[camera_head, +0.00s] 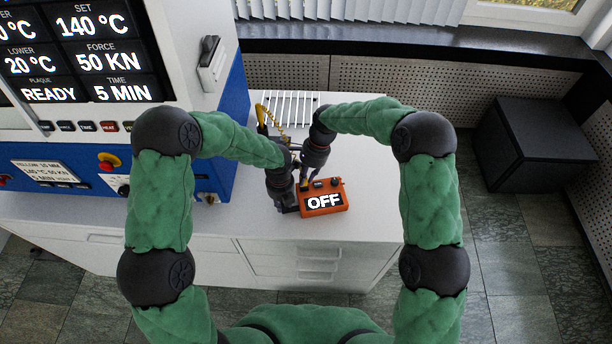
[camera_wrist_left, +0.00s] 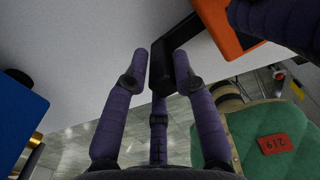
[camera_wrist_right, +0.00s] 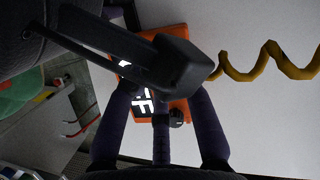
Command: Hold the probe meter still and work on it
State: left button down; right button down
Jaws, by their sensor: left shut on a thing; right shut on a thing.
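The probe meter (camera_head: 335,208) is an orange box reading OFF, lying on the white worktop. Its orange body also shows in the left wrist view (camera_wrist_left: 222,22) and the right wrist view (camera_wrist_right: 174,41). A black L-shaped handle (camera_wrist_left: 184,34) sticks out from its side. My left gripper (camera_wrist_left: 160,60) is shut on that handle, left of the meter. The right fingertips are hidden behind the handle in the right wrist view.
A yellow coiled cable (camera_wrist_right: 265,62) runs behind the grippers toward the meter. A large press with a screen (camera_head: 85,50) stands at the left. A white slatted rack (camera_head: 290,106) lies behind. The worktop right of the meter is clear. A dark box (camera_head: 535,140) stands beyond.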

jog(key=shift+r, duration=0.7)
dwell(0.8)
pick_arm(q)
jog(key=shift+s, duration=0.1)
pick_arm(e)
jog(key=shift+w+a+r, duration=0.1)
jog(key=shift+w+r, duration=0.05)
jog(key=shift+r, duration=1.7)
pick_arm(q)
jog(key=shift+s+d+f, duration=0.15)
jog(key=shift+s, duration=0.05)
pick_arm(e)
jog(key=shift+w+a+r, duration=0.1)
jog(key=shift+r, duration=1.25)
pick_arm(q)
jog(key=c, duration=0.9)
grip_release()
jog(key=shift+c, duration=0.2)
jog(key=r, duration=0.7)
jog(key=shift+w+r, duration=0.25)
jog(key=shift+w, duration=0.15)
pick_arm(e)
jog(key=shift+s+f, duration=0.25)
jog(key=shift+f, duration=0.05)
pick_arm(q)
jog(key=shift+r, duration=0.5)
